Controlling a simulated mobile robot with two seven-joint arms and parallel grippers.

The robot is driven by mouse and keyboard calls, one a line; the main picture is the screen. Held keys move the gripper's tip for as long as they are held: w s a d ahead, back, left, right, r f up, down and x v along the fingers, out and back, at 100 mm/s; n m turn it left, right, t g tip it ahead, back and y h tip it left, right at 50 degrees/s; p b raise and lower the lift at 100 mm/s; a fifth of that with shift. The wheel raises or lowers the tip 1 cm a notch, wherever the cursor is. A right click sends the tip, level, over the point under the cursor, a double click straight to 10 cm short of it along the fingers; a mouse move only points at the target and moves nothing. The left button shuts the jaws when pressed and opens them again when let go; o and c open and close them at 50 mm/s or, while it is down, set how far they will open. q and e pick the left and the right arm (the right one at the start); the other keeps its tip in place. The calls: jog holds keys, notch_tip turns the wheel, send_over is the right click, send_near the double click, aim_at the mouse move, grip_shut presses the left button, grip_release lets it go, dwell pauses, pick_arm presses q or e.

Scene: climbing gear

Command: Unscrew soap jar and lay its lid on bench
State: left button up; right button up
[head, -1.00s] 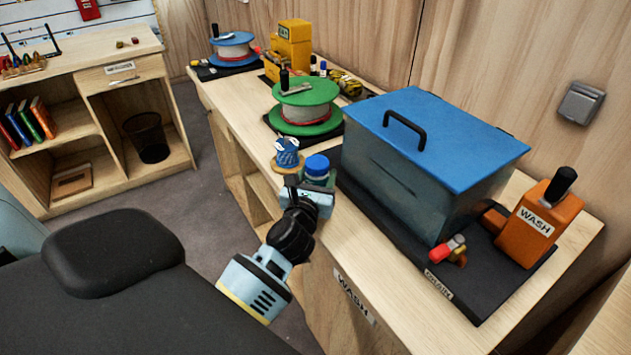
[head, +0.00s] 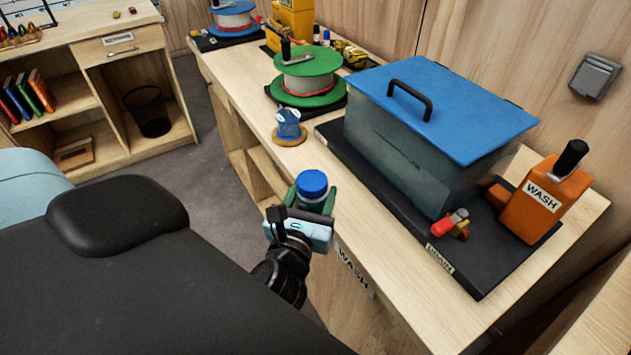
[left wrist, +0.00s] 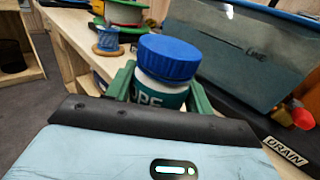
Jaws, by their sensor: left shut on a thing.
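The soap jar is a small white and teal jar (left wrist: 160,92) with a blue screw lid (head: 312,183), upright. In the left wrist view the blue lid (left wrist: 170,57) sits on top of it, with part of a label showing below. My left gripper (head: 314,198) is shut on the jar, one green finger on each side of its body. It holds the jar at the front edge of the bench (head: 375,240). Whether the jar's base touches the bench is hidden. My right gripper is not in view.
A blue-lidded wash tank (head: 440,110) stands on a black tray to the right, with an orange WASH bottle (head: 545,205) beside it. A small blue item on a round wooden base (head: 289,130) and a green reel (head: 307,75) stand behind. Bench top between jar and tray is bare.

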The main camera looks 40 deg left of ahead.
aim_at(318, 210)
pick_arm(q)
jog(key=shift+s+d+r, duration=0.1)
jog(key=shift+s, duration=0.1)
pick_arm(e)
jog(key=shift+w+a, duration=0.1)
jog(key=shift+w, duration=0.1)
pick_arm(q)
jog(key=o, duration=0.4)
jog(key=c, duration=0.7)
jog(key=shift+s+d+r, duration=0.1)
jog(key=shift+d+r, duration=0.05)
jog(key=shift+r, duration=0.05)
jog(key=s+d+r+m+h+p, duration=0.1)
jog(key=s+d+h, duration=0.1)
jog(key=s+d+r+m+t+h+p, duration=0.1)
jog(key=s+d+r+m+h+p, duration=0.1)
jog(key=h, duration=0.1)
jog(key=shift+r+m, duration=0.1)
jog(key=shift+m, duration=0.2)
jog(key=shift+s+d+h+p, duration=0.4)
jog(key=shift+s+h, duration=0.1)
jog(key=shift+h, duration=0.1)
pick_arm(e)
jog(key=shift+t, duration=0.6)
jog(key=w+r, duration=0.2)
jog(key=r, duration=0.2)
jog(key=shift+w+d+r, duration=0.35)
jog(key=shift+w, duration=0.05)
